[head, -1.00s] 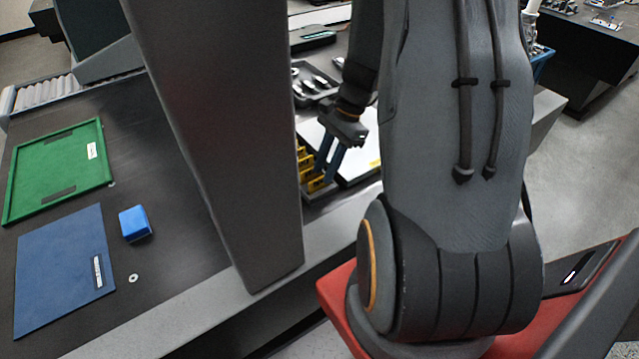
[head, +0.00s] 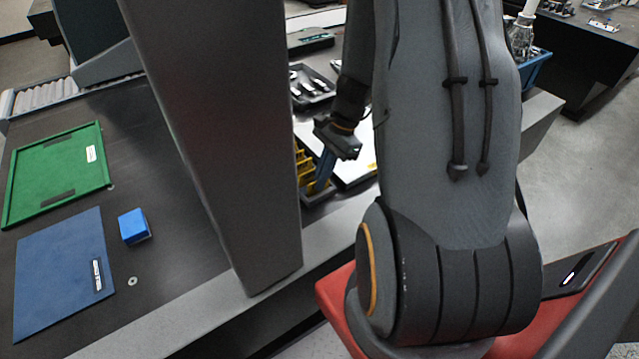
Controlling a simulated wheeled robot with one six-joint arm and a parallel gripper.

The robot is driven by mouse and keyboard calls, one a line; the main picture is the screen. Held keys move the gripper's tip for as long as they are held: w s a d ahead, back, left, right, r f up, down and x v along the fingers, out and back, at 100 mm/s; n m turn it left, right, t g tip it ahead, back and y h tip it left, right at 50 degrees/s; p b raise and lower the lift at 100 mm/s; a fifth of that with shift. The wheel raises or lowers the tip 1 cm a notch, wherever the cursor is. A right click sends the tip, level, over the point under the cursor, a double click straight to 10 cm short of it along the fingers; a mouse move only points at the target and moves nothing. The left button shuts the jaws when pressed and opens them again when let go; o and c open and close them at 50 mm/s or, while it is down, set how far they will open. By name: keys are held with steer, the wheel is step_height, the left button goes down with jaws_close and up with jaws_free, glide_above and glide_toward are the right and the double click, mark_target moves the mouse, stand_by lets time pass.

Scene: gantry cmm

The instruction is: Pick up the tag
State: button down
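My gripper (head: 322,178) has blue fingers and points down at a dark bin (head: 318,199) holding yellow pieces (head: 304,168), just right of the grey column. Its fingers overlap in this view, so I cannot tell their gap or whether anything is between them. The fingertips are at or just above the bin. I cannot make out for certain which piece is the tag; the yellow pieces are partly hidden by the column and the fingers.
A grey column (head: 225,150) blocks the middle of the bench. A black tray with tools (head: 312,85) lies behind the gripper, and a white plate (head: 355,172) beside it. A blue block (head: 134,226), a blue mat (head: 60,275), a washer (head: 132,281) and a green tray (head: 30,185) are at left.

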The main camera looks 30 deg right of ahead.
steer(key=shift+r, duration=0.1)
step_height(320, 180, up, 14)
steer(key=p, duration=0.3)
steer(key=shift+r+p, duration=0.2)
steer(key=shift+p, duration=0.2)
stand_by(0.5)
